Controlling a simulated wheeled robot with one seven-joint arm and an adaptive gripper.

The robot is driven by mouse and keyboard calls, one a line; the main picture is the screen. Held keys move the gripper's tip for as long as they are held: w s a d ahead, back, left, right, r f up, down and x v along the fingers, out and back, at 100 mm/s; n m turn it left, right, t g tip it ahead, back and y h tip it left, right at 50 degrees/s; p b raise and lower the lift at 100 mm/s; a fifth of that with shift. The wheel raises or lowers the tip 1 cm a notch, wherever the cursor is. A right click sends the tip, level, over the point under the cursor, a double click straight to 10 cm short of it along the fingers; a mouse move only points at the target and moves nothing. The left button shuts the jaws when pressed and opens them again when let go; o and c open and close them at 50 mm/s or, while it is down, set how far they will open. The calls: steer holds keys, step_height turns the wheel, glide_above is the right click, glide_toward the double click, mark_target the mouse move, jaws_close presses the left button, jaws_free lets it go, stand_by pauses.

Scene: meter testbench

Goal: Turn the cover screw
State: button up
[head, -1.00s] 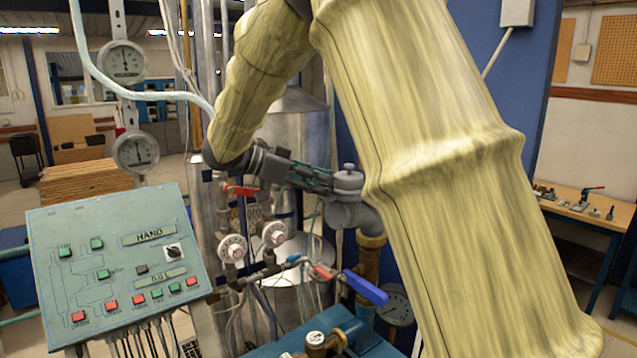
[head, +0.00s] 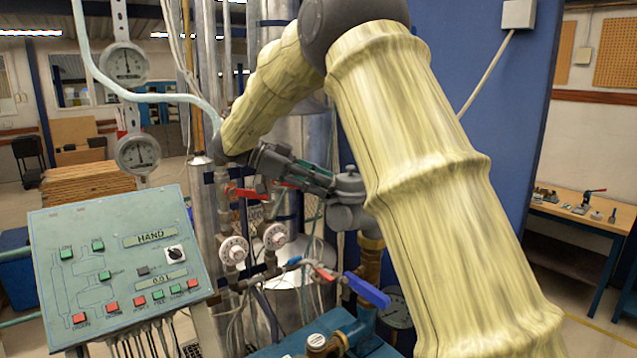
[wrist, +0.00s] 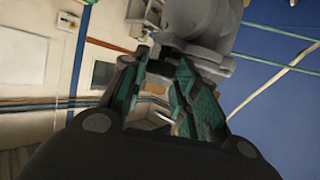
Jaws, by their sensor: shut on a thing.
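The grey meter body (head: 348,217) sits on a brass pipe fitting right of centre in the head view, with a small round cap (head: 349,180) on top. My gripper (head: 333,187) reaches it from the left, its tips against the meter's near left side. In the wrist view the gripper (wrist: 160,52) has its green-padded fingers closed in near the tips, beside the grey meter housing (wrist: 204,18). The fingers are shut on a small part there, which I take to be the cover screw; it is mostly hidden between the tips.
Below the meter are a blue-handled valve (head: 366,289), red-handled valves and white dials (head: 233,249). A control panel (head: 118,265) stands at the left. A blue column (head: 490,130) is behind my arm. A workbench (head: 585,215) stands far right.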

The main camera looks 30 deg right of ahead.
steer(key=o, duration=1)
steer(key=shift+w, duration=0.1)
steer(key=v, duration=1.2)
steer(key=shift+f, duration=0.1)
